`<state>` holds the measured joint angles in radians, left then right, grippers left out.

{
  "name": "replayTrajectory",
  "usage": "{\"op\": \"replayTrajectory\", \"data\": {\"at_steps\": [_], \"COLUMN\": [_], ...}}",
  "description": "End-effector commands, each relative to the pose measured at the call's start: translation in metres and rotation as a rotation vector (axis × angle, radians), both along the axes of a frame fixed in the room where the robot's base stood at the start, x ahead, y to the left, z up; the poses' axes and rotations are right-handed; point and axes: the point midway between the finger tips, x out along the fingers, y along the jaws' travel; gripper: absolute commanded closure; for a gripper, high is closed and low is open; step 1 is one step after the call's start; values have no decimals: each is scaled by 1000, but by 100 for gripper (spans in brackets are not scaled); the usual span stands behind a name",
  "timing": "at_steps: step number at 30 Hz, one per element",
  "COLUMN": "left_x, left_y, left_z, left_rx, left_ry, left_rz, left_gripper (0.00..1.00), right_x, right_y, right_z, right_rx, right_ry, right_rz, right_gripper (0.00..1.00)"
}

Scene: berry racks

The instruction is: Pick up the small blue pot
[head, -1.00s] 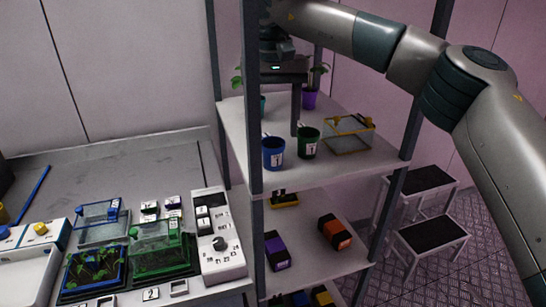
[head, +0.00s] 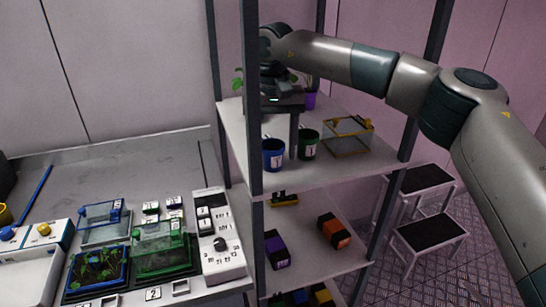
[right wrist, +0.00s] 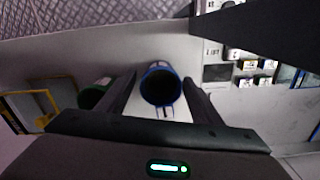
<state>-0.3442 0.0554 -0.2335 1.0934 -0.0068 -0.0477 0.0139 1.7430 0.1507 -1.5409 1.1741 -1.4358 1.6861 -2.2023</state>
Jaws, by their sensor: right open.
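The small blue pot (head: 273,158) stands upright on the upper rack shelf, near its front edge, with a white label on its side. My right gripper (head: 279,150) points down over it, open. One finger shows between the blue pot and the green pot; the other is mostly hidden by the rack post. In the right wrist view the gripper (right wrist: 160,80) has a finger on either side of the blue pot (right wrist: 161,88), whose dark opening faces the camera. I cannot tell whether the fingers touch it. My left gripper is not in view.
A green pot (head: 308,146) stands just right of the blue one, with a yellow-edged clear box (head: 349,137) beyond it. The dark front rack post (head: 252,130) is close by on the left.

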Motion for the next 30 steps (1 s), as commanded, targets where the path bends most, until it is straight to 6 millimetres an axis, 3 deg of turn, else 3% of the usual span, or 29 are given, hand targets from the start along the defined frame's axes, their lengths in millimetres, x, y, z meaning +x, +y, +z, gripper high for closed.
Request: {"op": "replayTrajectory", "data": {"at_steps": [15,20,30], "left_x": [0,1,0], "left_y": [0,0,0], "left_z": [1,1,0], "left_rx": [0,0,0], "left_ry": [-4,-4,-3], "left_rz": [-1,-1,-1], "left_gripper": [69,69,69], "right_x": [0,0,0], "right_y": [0,0,0], "right_z": [-2,-2,-1], "right_rx": [0,0,0], "right_ry": [-1,-1,-1], "right_rz": [0,0,0], "right_gripper": [40,78,79]}}
